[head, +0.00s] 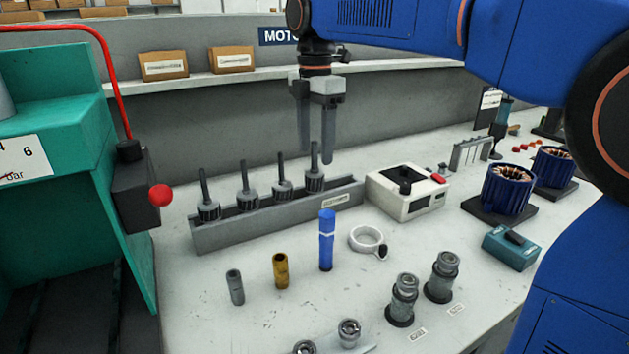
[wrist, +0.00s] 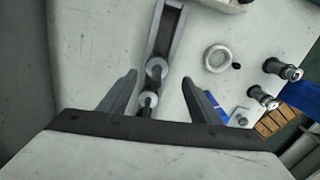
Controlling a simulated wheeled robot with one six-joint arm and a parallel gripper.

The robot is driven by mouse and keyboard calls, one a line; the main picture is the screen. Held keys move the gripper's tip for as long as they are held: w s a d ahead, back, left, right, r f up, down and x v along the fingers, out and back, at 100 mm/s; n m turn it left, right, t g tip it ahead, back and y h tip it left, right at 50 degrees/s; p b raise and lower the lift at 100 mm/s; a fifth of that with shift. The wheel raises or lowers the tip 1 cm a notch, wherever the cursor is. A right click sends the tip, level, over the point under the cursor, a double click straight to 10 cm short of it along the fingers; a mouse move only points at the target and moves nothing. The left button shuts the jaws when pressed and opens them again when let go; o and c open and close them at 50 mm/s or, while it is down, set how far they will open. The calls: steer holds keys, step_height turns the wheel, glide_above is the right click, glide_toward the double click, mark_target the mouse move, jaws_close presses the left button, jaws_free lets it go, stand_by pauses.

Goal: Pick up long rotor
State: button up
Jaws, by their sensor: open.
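Several rotors with dark upright shafts stand in a row in a long grey rack (head: 270,222). The rightmost rotor (head: 314,182) has a shaft that looks a little longer than the others, so it is probably the long rotor; lengths are hard to compare. My gripper (head: 316,155) points down with two grey fingers, open and empty, around or just above that shaft's top; depth is unclear. In the wrist view, two rotors show in the rack (wrist: 176,28): one (wrist: 156,68) lies between my fingertips (wrist: 160,78), the other (wrist: 148,100) closer to the palm.
A white box with a black knob (head: 407,192) stands right of the rack. A blue cylinder (head: 326,241), yellow sleeve (head: 280,271), grey sleeve (head: 235,287) and white ring (head: 367,239) stand in front. A green machine (head: 60,130) with a red-knobbed lever is at left.

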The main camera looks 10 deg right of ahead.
mark_target(314, 168)
steer(key=shift+w+f, duration=0.15)
steer(key=shift+f, duration=1.2)
steer(key=shift+w+f, duration=0.15)
steer(key=shift+f, duration=1.2)
jaws_close()
steer(key=shift+r, duration=0.1)
steer(key=shift+r, duration=0.1)
step_height(314, 168, up, 10)
steer(key=shift+f, duration=0.1)
